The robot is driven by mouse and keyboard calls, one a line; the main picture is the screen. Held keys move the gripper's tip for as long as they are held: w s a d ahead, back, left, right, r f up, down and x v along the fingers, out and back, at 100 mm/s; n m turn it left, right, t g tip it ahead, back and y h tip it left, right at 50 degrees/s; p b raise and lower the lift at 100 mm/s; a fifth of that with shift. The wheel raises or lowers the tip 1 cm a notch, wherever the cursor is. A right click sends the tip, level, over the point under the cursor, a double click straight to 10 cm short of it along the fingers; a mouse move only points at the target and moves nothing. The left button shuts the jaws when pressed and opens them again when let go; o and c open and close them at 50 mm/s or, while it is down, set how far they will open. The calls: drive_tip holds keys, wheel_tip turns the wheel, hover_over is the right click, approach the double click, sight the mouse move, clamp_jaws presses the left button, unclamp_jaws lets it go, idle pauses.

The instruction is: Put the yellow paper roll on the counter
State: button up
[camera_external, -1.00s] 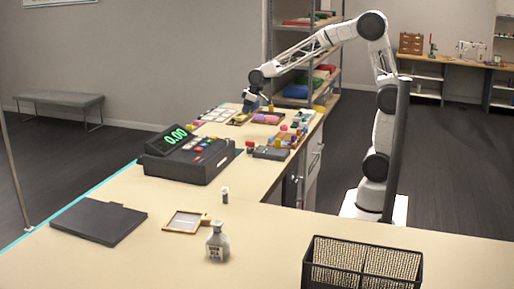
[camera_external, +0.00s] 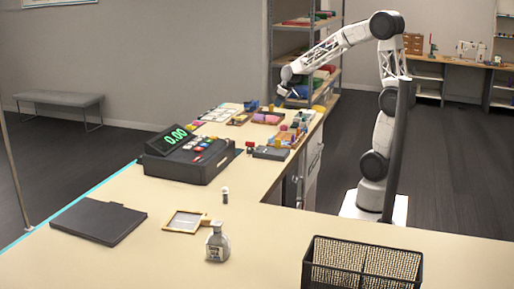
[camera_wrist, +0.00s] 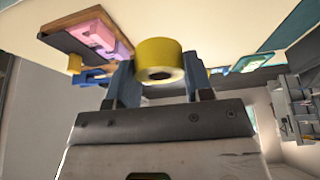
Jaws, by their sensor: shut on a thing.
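The yellow paper roll (camera_wrist: 157,58) shows in the wrist view, between the two fingers of my gripper (camera_wrist: 160,80), with its dark core hole facing the camera. My gripper is shut on it. In the external view my gripper (camera_external: 291,92) hangs by the counter's far right edge, in front of the shelf; the roll is too small to make out there. The counter (camera_external: 140,218) runs from the front to the back, and its beige top also shows in the wrist view (camera_wrist: 215,25).
A cash register (camera_external: 188,158), a black wire basket (camera_external: 362,265), a glass bottle (camera_external: 217,243) and a dark flat folder (camera_external: 98,220) stand on the counter. Trays with small coloured items (camera_external: 285,138) crowd its far part. A shelf unit (camera_external: 271,60) stands behind. The front counter has bare room.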

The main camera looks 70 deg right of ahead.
drive_tip(key=m, duration=0.1)
hover_over(292, 131)
drive_tip(key=s, duration=0.1)
drive_tip(key=f, duration=0.1)
wheel_tip(292, 131, down, 6)
drive_tip(key=shift+s+f, duration=0.15)
drive_tip(key=shift+f, duration=0.05)
idle(0.3)
drive_tip(key=shift+f, duration=2)
drive_tip(key=shift+f, duration=2)
drive_tip(key=shift+f, duration=0.15)
